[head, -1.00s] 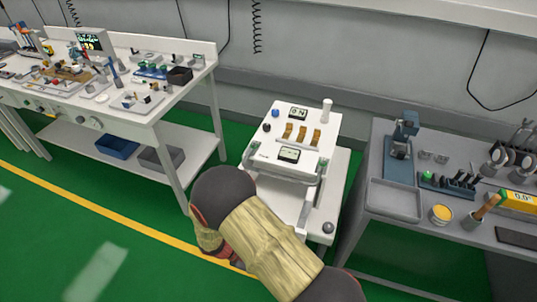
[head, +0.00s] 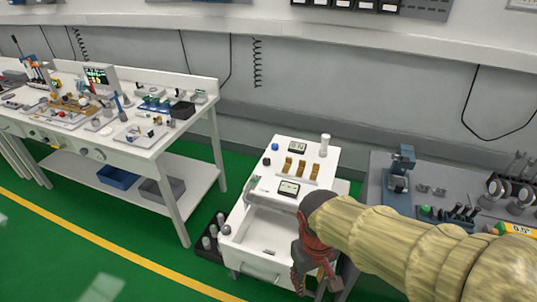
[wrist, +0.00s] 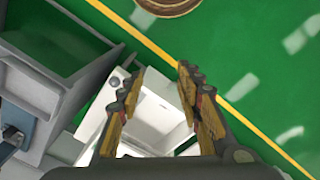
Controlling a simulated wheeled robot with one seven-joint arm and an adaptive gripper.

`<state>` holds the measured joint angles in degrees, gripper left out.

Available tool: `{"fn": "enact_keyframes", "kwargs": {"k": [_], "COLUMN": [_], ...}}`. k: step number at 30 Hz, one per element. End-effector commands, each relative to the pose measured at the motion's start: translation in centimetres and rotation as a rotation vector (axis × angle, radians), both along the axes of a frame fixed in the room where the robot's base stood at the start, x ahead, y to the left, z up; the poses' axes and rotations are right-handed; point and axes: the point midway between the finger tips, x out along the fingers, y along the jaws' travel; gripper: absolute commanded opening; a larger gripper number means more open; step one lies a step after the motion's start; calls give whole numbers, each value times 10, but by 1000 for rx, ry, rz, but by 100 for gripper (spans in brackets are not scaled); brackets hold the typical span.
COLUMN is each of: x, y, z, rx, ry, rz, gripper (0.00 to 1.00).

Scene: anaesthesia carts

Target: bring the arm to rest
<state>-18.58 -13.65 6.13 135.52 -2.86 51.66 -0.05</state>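My gripper (head: 316,282) hangs pointing down at the front right of the white cart (head: 262,186). My arm reaches in from the right and hides part of the cart's right side. In the wrist view my gripper (wrist: 162,72) has its two fingers apart, with nothing between them. The white cart (wrist: 158,105) shows below and beyond the fingers there. The cart carries small displays, a row of gold-brown parts, a blue knob and a white post. Its lower front is an open white recess.
A white bench (head: 180,145) with many tools stands at the left. A grey bench (head: 378,165) with tools stands close at the right, partly behind my arm. A dark rack (head: 208,250) stands at the cart's left. Green floor (head: 120,222) is free at front left.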

Motion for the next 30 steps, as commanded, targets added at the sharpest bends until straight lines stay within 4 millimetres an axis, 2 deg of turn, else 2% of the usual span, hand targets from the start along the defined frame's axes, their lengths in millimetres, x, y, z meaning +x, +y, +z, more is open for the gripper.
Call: {"fn": "enact_keyframes", "kwargs": {"k": [1,9,15,19,30], "x": [-5,-26,-31,-34,-33], "y": [-8,-47,-74,-86,-90], "z": [17,88,140,154,153], "rx": [27,111,131,128,124], "ry": [-43,-266,-432,-477,-474], "rz": [-39,-197,-284,-326,-340], "gripper": [36,36,36,36,36]}}
